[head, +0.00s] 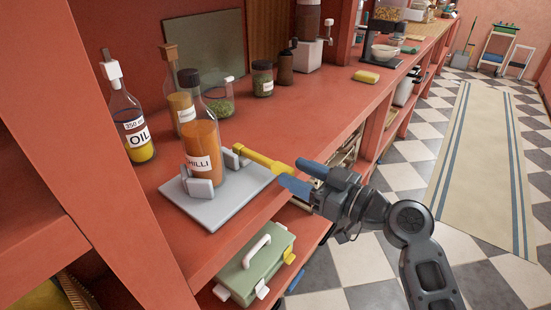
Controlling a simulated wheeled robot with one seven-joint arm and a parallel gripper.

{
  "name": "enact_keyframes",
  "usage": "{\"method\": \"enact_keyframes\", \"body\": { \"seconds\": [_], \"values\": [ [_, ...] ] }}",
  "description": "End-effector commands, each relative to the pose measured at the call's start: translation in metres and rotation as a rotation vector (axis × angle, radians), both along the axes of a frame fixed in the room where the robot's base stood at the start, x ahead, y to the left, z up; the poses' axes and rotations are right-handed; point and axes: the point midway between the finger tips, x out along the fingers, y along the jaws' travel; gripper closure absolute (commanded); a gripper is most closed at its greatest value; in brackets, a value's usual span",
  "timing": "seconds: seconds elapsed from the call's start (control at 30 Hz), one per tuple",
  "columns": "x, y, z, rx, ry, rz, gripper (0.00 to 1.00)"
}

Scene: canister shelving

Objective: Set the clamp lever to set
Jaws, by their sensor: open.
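A clamp on a light grey base plate (208,214) sits near the shelf's front edge. Its grey jaw blocks (201,189) stand beside a bottle of orange contents labelled CHILLI (203,143). The yellow clamp lever (262,161) sticks out from the right side of the clamp toward my gripper. My gripper (301,176) comes from the right, its blue fingers open and spread at the lever's outer end. Whether the fingers touch the lever is not clear. No markings for the lever's positions can be read.
An oil bottle (131,117) and another tall bottle (175,84) stand left and behind. Jars (262,79) and a yellow block (366,76) are farther back on the shelf. A green case (256,266) sits on the lower shelf. The floor at right is open.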

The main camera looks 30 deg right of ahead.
Motion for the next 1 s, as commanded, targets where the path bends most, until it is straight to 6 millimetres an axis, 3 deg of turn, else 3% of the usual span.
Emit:
{"method": "enact_keyframes", "body": {
  "seconds": [0.2,0.4,0.77,1.0],
  "values": [
    [0.032,0.015,0.003,0.001,0.000,0.001,0.48],
    [0.051,0.024,0.002,0.001,0.000,0.000,0.48],
    [0.055,0.026,0.000,0.000,0.001,-0.001,0.48],
    [0.055,0.026,0.000,0.000,0.001,-0.001,0.71]
  ]
}}
